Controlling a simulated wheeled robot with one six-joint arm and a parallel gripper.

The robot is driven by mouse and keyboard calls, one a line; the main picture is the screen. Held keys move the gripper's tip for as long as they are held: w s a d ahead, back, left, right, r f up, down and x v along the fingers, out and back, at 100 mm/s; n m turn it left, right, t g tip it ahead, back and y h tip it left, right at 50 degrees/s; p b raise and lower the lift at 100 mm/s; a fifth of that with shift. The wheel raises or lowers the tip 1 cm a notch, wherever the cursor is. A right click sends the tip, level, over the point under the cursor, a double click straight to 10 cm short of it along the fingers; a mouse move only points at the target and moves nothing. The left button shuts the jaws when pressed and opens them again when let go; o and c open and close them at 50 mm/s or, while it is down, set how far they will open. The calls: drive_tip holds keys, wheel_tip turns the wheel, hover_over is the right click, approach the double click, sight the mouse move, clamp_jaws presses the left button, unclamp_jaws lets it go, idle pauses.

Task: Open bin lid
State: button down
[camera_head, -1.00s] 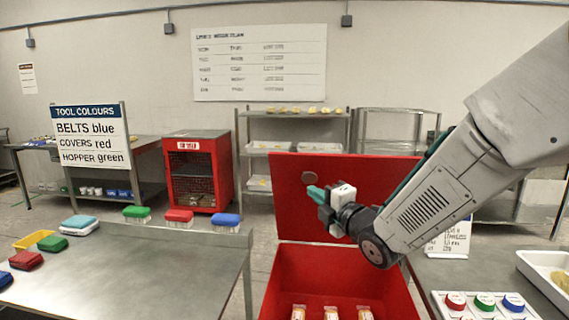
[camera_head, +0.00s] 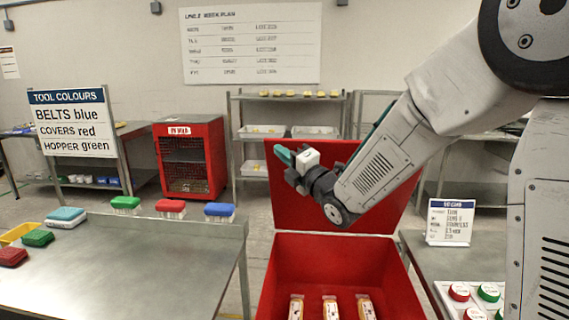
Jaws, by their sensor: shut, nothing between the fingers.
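The red bin (camera_head: 338,262) stands low in front of me. Its red lid (camera_head: 382,195) is open and leans back upright behind the bin, so the inside shows. Several packs (camera_head: 330,308) with clear tops and orange contents lie on the bin floor. My gripper (camera_head: 283,154) is shut and empty. It is raised in front of the lid's upper left part and points left. My arm hides the lid's middle and upper right. I cannot tell whether the fingers touch the lid.
A metal table (camera_head: 150,265) with coloured brushes is at left. Another table (camera_head: 415,262) at right holds a card stand (camera_head: 451,222) and red and green buttons (camera_head: 468,298). A red cabinet (camera_head: 189,158) and shelves (camera_head: 285,120) stand behind.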

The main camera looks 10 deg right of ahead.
drive_tip(key=shift+w+r, duration=0.35)
drive_tip(key=shift+w, duration=0.4)
